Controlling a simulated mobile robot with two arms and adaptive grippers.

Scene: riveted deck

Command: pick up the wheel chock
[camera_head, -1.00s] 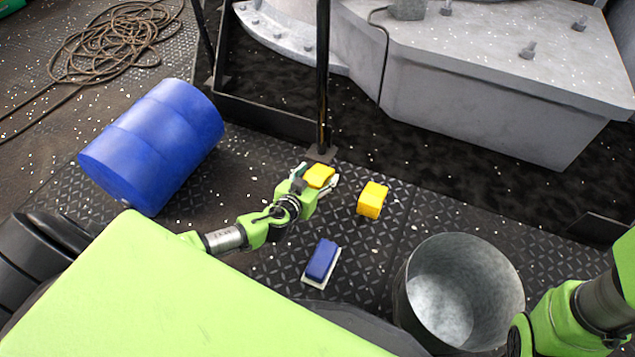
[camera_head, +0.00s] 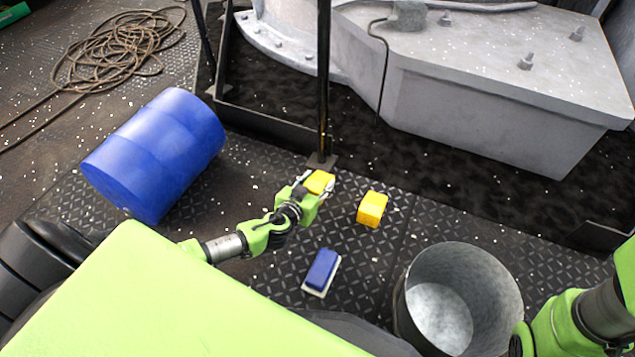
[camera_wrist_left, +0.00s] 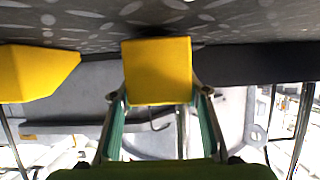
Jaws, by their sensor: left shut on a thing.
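A yellow wheel chock (camera_head: 319,181) is by the foot of the black post, between the fingers of my left gripper (camera_head: 317,184). In the left wrist view the chock (camera_wrist_left: 158,70) fills the gap between the green-padded fingertips of that gripper (camera_wrist_left: 159,96), which is shut on it. The chock is close to the deck; I cannot tell whether it touches. A second yellow block (camera_head: 371,209) stands apart, to the right in the head view. It shows at the left of the wrist view (camera_wrist_left: 35,72) with a slanted side.
A blue-and-white block (camera_head: 321,270) lies on the deck nearer me. An open metal bucket (camera_head: 485,262) stands at the lower right. A blue drum (camera_head: 155,153) lies at the left, and coiled rope (camera_head: 115,48) behind it. The black post (camera_head: 323,85) rises close behind the gripper.

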